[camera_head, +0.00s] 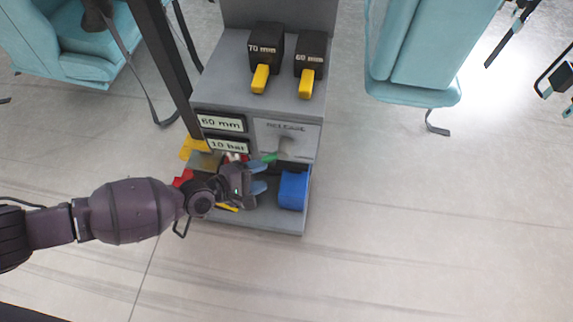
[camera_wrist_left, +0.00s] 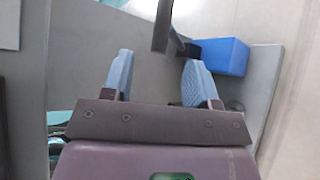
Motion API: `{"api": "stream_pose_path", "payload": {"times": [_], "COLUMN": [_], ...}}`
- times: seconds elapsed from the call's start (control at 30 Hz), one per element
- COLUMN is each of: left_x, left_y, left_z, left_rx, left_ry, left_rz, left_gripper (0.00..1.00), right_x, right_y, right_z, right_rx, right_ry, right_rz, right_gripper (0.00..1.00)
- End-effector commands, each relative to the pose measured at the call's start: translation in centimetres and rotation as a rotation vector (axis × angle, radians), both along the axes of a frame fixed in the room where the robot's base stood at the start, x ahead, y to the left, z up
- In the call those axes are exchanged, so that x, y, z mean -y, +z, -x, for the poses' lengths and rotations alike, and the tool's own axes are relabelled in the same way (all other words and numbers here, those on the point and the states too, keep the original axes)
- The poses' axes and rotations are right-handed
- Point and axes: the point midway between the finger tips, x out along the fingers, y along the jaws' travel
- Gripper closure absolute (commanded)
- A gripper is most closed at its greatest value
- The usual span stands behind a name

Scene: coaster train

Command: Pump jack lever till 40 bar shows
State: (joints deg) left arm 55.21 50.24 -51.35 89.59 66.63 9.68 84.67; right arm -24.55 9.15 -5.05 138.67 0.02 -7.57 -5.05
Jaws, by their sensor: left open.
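A grey cabinet (camera_head: 222,75) stands in the middle of the head view. Its lower display (camera_head: 227,146) reads 10 bar and its upper display (camera_head: 221,123) reads 60 mm. My left gripper (camera_head: 262,178) is at the cabinet's lower opening, its blue fingers apart and pointing right. In the left wrist view a dark bar (camera_wrist_left: 163,22) lies just beyond the open fingers (camera_wrist_left: 157,68), not between them. I cannot tell for sure whether this bar is the jack lever. A green-tipped piece (camera_head: 269,158) shows beside the upper finger. My right gripper is not in view.
A blue block (camera_head: 293,190) sits in the lower opening, right of my gripper; it also shows in the left wrist view (camera_wrist_left: 226,56).

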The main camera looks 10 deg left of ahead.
Motion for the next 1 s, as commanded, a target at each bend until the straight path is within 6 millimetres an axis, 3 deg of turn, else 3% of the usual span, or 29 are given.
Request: {"api": "stream_pose_path", "payload": {"times": [0.17, 0.33, 0.8, 1.0], "left_x": [-1.2, -0.7, 4.6, 5.9], "left_y": [0.1, -0.2, -3.3, -4.0], "left_z": [0.0, -0.5, -4.8, -6.0], "left_rx": [-0.069, -0.08, -0.08, -0.079], "left_ry": [-0.022, -0.024, -0.023, -0.023], "left_rz": [-0.008, -0.007, -0.008, -0.009], "left_gripper": [0.46, 0.46, 0.46, 0.46], "right_x": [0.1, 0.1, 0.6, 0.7], "right_y": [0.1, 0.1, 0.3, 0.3], "right_z": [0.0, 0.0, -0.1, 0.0], "right_rx": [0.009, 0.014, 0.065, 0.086], "right_ry": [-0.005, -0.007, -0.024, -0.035], "right_rz": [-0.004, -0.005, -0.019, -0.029], "right_gripper": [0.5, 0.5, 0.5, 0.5]}}
